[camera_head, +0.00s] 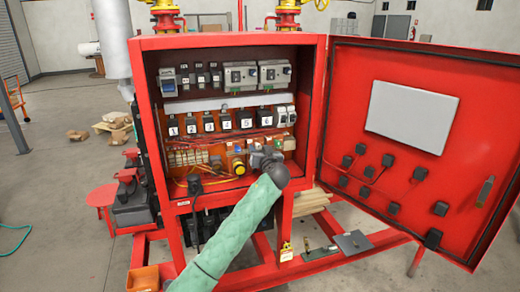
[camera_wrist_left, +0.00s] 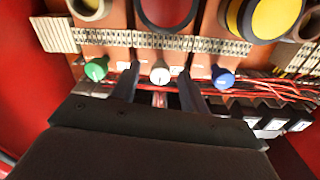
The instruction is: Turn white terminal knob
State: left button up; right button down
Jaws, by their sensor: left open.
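The white terminal knob (camera_wrist_left: 160,74) shows in the left wrist view, on the terminal strip between a green knob (camera_wrist_left: 96,70) and a blue knob (camera_wrist_left: 222,78). My left gripper (camera_wrist_left: 157,84) is open, with one dark finger on each side of the white knob. I cannot tell whether the fingers touch it. In the head view my left gripper (camera_head: 262,157) reaches into the lower right part of the red cabinet (camera_head: 232,40) and hides the white knob. My right gripper is not in view.
Large yellow (camera_wrist_left: 272,18) and red (camera_wrist_left: 165,10) buttons sit close to the knobs in the wrist view. Red wires (camera_wrist_left: 262,90) run beside the gripper. The cabinet door (camera_head: 410,130) stands open at the right. Numbered breakers (camera_head: 225,122) sit above the gripper.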

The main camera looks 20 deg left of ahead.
pick_arm(q)
jog(key=shift+c, duration=0.2)
grip_shut()
